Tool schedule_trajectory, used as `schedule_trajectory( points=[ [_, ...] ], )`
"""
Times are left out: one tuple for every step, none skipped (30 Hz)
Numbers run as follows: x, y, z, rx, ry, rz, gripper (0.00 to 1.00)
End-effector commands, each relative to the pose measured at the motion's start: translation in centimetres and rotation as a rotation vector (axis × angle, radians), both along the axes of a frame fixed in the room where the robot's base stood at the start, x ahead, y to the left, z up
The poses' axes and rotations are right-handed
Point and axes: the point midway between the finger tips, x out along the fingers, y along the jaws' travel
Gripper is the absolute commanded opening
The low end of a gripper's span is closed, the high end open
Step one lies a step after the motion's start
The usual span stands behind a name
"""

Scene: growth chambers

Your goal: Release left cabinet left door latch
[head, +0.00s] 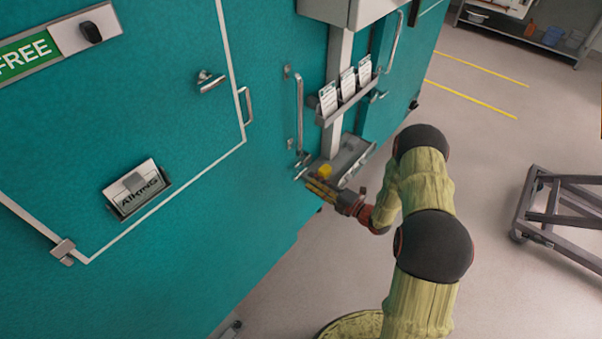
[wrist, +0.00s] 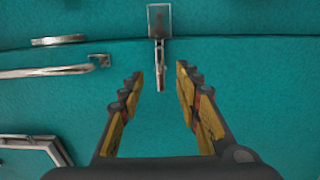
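The latch (wrist: 159,22) is a metal plate with a narrow lever (wrist: 160,70) in the wrist view, at top centre on the teal cabinet face. In the head view my gripper (head: 310,184) is low by the cabinet (head: 260,205), just below a small metal latch part (head: 302,161). How far the fingers are from the cabinet face is hard to tell.
A vertical bar handle (head: 299,112) stands above my gripper. A wheeled frame (head: 560,215) stands at far right, with clear floor between.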

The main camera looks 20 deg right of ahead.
Motion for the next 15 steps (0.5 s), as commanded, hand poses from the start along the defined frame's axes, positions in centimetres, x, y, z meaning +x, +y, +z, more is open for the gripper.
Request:
schedule_trajectory(
  points=[
    [0.5, 0.5, -0.1, -0.002, -0.001, 0.003, 0.34],
    [0.9, 0.8, -0.1, -0.002, -0.001, 0.004, 0.34],
    [1.4, 1.2, -0.1, -0.002, -0.001, 0.005, 0.34],
    [1.8, 1.5, -0.1, -0.002, -0.001, 0.004, 0.34],
    [2.2, 1.7, -0.1, -0.002, -0.002, 0.005, 0.34],
    [2.7, 2.2, -0.1, -0.003, -0.003, 0.005, 0.34],
    [3.1, 2.4, -0.1, -0.003, -0.003, 0.004, 0.34],
    [3.4, 2.6, -0.1, -0.002, -0.003, 0.004, 0.34],
    [3.8, 3.0, -0.1, -0.002, -0.002, 0.005, 0.34],
    [4.1, 3.2, -0.1, -0.002, -0.002, 0.004, 0.34],
    [4.4, 3.3, -0.1, -0.002, -0.002, 0.003, 0.34],
    [4.7, 3.5, -0.1, -0.002, -0.002, 0.003, 0.34],
    [4.9, 3.7, -0.1, -0.002, -0.002, 0.003, 0.34],
    [5.1, 3.8, -0.1, -0.002, -0.002, 0.003, 0.34],
    [5.3, 3.9, -0.1, -0.002, -0.002, 0.003, 0.34]
  ],
)
